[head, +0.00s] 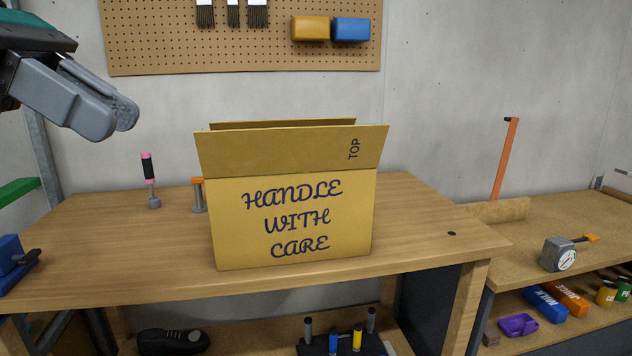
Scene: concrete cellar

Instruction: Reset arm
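My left gripper (115,119) hangs in the upper left, in front of the wall and above the workbench. Its two grey fingers lie close against each other, with no gap showing and nothing held. It is apart from the cardboard box (292,215), which stands to its right and below. The box is upright on the wooden workbench (120,240), with "HANDLE WITH CARE" on its front and its front and back flaps raised. Its inside is hidden. My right arm and gripper are not in view.
A blue vise-like tool (14,258) sits at the left edge. A pegboard (150,40) hangs above.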

